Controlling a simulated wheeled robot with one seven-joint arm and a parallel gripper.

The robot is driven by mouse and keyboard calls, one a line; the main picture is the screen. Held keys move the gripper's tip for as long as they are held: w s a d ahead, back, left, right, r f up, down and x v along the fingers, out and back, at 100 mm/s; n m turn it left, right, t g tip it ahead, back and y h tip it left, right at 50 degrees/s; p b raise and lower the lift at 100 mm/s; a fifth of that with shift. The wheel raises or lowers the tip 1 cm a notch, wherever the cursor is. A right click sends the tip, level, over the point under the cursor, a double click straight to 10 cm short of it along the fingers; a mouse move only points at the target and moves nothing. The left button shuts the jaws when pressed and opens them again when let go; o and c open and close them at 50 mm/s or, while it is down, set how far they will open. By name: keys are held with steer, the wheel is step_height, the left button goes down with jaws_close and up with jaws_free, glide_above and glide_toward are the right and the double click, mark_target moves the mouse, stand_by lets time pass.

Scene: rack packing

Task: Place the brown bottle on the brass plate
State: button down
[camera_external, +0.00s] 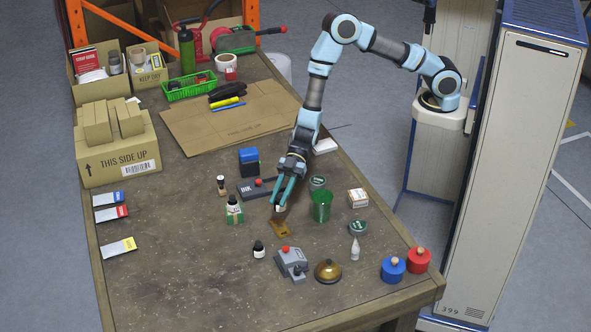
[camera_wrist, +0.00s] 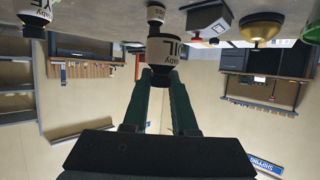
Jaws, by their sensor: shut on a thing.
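My gripper (camera_external: 281,203) points down over the middle of the table and is shut on a small dark bottle with a white label, the brown bottle (camera_wrist: 163,50). In the wrist view the picture is upside down, and the fingers (camera_wrist: 163,75) close on the bottle's cap end. In the external view the fingers hide much of the bottle. The brass plate (camera_external: 281,229) lies flat on the table just in front of and below the gripper. The bottle appears held above the table near the plate's far edge; the exact gap cannot be told. The plate is not made out in the wrist view.
A grey device with a red button (camera_external: 291,262), a brass dome (camera_external: 328,271) and a black-capped bottle (camera_external: 258,249) stand in front. A green cup (camera_external: 321,206) is close on the right.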

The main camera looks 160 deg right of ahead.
steer(key=shift+f+p, duration=1.05)
steer(key=shift+f, duration=2.6)
steer(key=shift+f, duration=0.15)
steer(key=c, duration=0.7)
jaws_free()
